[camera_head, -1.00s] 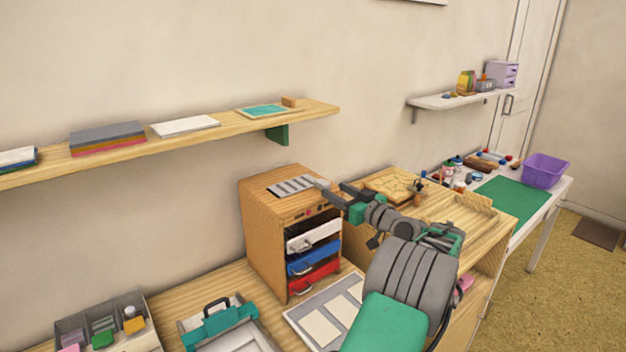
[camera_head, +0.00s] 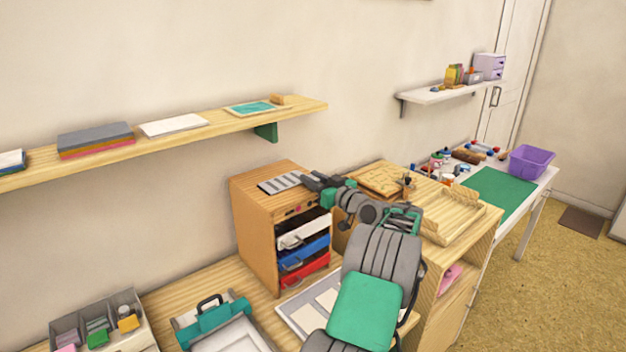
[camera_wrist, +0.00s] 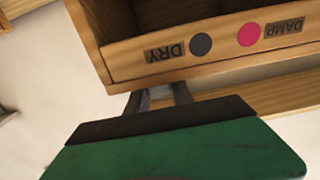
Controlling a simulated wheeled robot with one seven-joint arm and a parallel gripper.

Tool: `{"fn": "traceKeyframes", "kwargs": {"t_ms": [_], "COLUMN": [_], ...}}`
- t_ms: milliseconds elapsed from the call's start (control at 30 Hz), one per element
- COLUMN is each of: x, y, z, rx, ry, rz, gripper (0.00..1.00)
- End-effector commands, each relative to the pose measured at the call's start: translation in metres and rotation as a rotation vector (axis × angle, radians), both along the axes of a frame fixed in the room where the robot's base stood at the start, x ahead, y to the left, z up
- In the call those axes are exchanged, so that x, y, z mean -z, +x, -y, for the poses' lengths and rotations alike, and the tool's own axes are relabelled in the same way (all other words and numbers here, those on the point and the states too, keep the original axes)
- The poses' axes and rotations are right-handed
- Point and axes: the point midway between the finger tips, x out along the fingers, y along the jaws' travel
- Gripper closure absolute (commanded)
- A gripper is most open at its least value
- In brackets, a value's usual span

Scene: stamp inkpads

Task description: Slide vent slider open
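The vent slider (camera_head: 279,182) is a light grey slatted plate on top of the wooden cabinet (camera_head: 255,225), with dark slots between its slats. My gripper (camera_head: 312,182) is at the vent's right end, over the cabinet's top front edge, and hides that end. Its two fingers are apart. In the wrist view the fingers (camera_wrist: 159,95) are also apart, with their tips hidden behind the cabinet's front strip. I cannot see whether they touch the slider's knob. The strip carries a DRY label (camera_wrist: 165,52) with a grey dot and a DAMP label (camera_wrist: 285,27) with a pink dot.
White, blue and red drawers (camera_head: 305,255) sit in the cabinet below my gripper. A wooden shelf (camera_head: 200,128) runs along the wall behind. A wooden tray (camera_head: 455,215) and a board (camera_head: 384,180) lie to the right.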

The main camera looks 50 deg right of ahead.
Motion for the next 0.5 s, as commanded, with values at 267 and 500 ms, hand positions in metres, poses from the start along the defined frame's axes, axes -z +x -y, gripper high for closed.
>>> {"fn": "traceKeyframes", "kwargs": {"t_ms": [267, 500], "x": [-0.0001, -0.0001], "y": [-0.0002, -0.0004], "z": [0.0002, 0.0002], "rx": [0.001, 0.001], "ry": [0.000, 0.000], "rz": [0.000, 0.000], "gripper": [0.96, 1.00]}}
